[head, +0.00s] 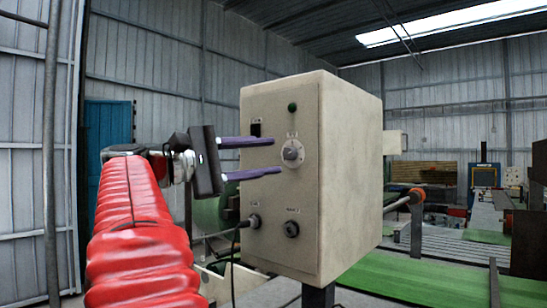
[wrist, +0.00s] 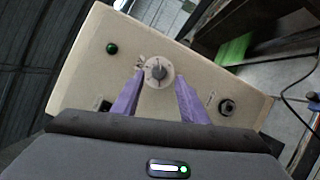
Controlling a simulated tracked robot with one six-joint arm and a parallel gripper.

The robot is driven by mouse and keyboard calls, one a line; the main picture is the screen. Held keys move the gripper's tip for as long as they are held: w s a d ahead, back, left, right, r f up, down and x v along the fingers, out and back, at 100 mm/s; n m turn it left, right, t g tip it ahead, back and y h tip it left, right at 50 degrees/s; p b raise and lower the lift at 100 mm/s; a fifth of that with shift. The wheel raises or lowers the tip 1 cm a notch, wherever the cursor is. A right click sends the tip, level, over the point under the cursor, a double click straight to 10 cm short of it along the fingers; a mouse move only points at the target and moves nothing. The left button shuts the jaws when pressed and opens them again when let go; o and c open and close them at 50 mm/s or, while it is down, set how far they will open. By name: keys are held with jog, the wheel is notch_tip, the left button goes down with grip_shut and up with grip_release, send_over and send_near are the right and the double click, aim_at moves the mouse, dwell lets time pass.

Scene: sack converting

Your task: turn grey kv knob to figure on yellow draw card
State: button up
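The grey kv knob (head: 292,153) sits on a pale round dial on the front of a beige control box (head: 350,180). It also shows in the wrist view (wrist: 158,72), near the middle of the box face. My gripper (head: 278,157) is open, with two purple fingers pointing at the box. In the head view the fingertips lie just left of the dial, one above and one below knob height. In the wrist view the fingers (wrist: 157,92) stand on either side of the dial's lower part, with the knob between and beyond their tips. I cannot make out a yellow draw card.
The box face also carries a green button (head: 292,107), a dark switch (head: 256,129), a socket with a cable (head: 253,221) and a dark lower knob (head: 291,229). A green conveyor bed (head: 400,276) lies behind and right of the box. A blue door (head: 107,150) is at the back left.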

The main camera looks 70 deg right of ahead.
jog(key=v, duration=1)
jog(key=shift+w+a, duration=0.15)
jog(key=shift+a, duration=0.05)
jog(key=shift+f, duration=0.15)
jog(key=w+a+f+n+t+y, duration=0.1)
jog(key=w+a+f+n+t, duration=0.2)
jog(key=f, duration=0.5)
jog(key=w+a+f+n+t+y, duration=0.1)
jog(key=w+a+f+n+t, duration=0.15)
jog(key=f+t, duration=0.5)
jog(key=w+a+f+n+t, duration=0.2)
jog(key=w+a+f+t, duration=0.15)
jog(key=f, duration=0.65)
jog(key=a+f+m+t+y, duration=0.1)
jog(key=a+f+y, duration=0.4)
jog(key=a+f, duration=0.6)
jog(key=a+f+m+t+y, duration=0.1)
jog(key=a+f+t+y, duration=0.3)
jog(key=a+f, duration=0.7)
jog(key=a+y, duration=0.2)
jog(key=a, duration=0.4)
jog(key=shift+s+a+f, duration=0.3)
jog(key=shift+s+f, duration=0.05)
jog(key=shift+f, duration=0.05)
jog(key=shift+c, duration=1.1)
